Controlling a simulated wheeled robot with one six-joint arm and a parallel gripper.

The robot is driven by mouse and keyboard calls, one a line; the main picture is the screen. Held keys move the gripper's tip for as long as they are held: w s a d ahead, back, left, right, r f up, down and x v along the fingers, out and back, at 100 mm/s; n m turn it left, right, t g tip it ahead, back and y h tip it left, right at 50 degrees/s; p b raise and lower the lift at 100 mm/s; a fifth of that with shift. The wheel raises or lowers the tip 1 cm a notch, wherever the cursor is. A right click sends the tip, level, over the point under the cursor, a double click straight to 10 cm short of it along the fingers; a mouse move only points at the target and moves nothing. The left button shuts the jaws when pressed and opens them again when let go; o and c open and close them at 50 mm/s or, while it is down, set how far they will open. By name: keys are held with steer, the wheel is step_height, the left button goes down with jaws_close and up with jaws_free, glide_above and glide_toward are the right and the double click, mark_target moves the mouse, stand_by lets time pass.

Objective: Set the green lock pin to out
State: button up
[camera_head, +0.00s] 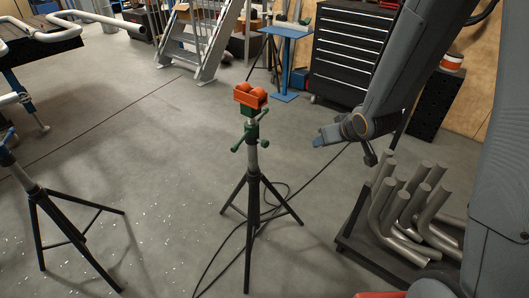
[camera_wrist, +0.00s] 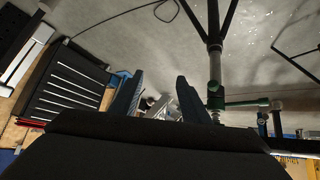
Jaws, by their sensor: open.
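A tripod pipe stand (camera_head: 252,185) stands upright in the middle of the floor, with an orange roller head (camera_head: 250,95) on top. Below the head is a green collar (camera_head: 251,131) with small green handles or knobs; one sticks out at the lower left (camera_head: 236,147). I cannot tell which is the lock pin, or whether it is in or out. My gripper (camera_head: 318,141) is open and empty, right of the collar and apart from it. The wrist view is inverted; there the green collar (camera_wrist: 215,96) shows just right of my open fingers (camera_wrist: 158,97).
Another tripod stand (camera_head: 62,222) is at the left. A cart of bent grey pipes (camera_head: 408,210) stands at the right. A black cable (camera_head: 222,250) lies around the stand's feet. A drawer cabinet (camera_head: 350,50) and blue table (camera_head: 287,32) are behind.

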steer(key=w+a+f+n+t+y+b, duration=0.2)
steer(key=w+a+f+y+b, duration=0.35)
steer(key=a+f, duration=0.25)
steer(key=n+y+b, duration=0.2)
steer(key=y+b, duration=0.2)
steer(key=y, duration=0.3)
glide_toward(267, 145)
steer(key=x, duration=0.4)
steer(key=shift+t, duration=0.4)
steer(key=x, duration=0.7)
steer(key=shift+f+p, duration=0.15)
steer(key=shift+p, duration=0.15)
jaws_close()
